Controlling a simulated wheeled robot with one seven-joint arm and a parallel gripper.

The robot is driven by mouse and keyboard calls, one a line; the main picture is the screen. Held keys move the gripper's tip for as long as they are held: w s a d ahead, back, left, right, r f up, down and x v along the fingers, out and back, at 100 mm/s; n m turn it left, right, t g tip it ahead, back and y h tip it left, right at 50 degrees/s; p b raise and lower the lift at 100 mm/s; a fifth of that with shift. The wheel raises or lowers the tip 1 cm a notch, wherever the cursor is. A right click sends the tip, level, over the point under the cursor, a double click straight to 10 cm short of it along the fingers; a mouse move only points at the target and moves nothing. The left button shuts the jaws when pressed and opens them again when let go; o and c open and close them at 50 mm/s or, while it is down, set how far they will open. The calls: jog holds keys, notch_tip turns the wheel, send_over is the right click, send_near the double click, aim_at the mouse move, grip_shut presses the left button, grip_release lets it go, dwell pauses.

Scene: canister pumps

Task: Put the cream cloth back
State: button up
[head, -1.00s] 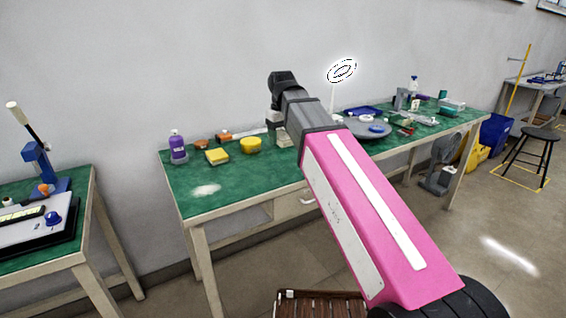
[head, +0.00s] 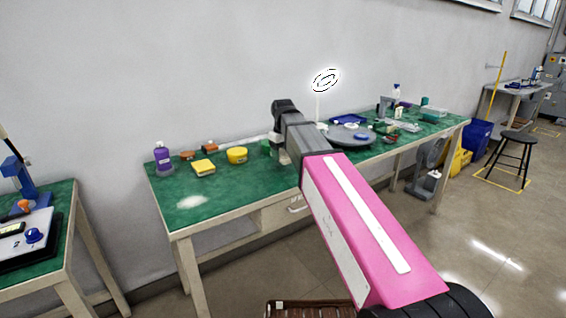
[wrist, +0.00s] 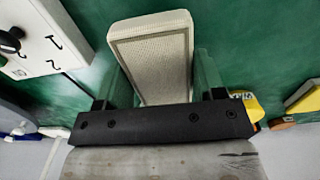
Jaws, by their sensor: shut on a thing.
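The cream cloth (wrist: 152,52) shows in the wrist view as a pale, finely textured, folded block. My gripper (wrist: 160,75) is shut on it, with one green-tinted finger along each side. The cloth is above a green surface; the wrist view does not clearly show whether it touches it. In the head view my pink and grey arm reaches over the long green table (head: 222,196), and its dark wrist hides most of the gripper and cloth.
A purple bottle (head: 162,158), a yellow sponge-like block (head: 203,167) and a yellow tub (head: 237,155) stand left of my arm. A grey round tray (head: 350,136) and a ring lamp (head: 326,80) are right of it. The table's front left is clear. The wrist view shows a numbered white panel (wrist: 45,40).

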aim_at(283, 167)
jog(key=shift+f, duration=1.6)
jog(key=shift+f, duration=0.1)
jog(key=o, duration=0.9)
notch_tip(283, 167, up, 12)
jog(key=shift+r, duration=0.1)
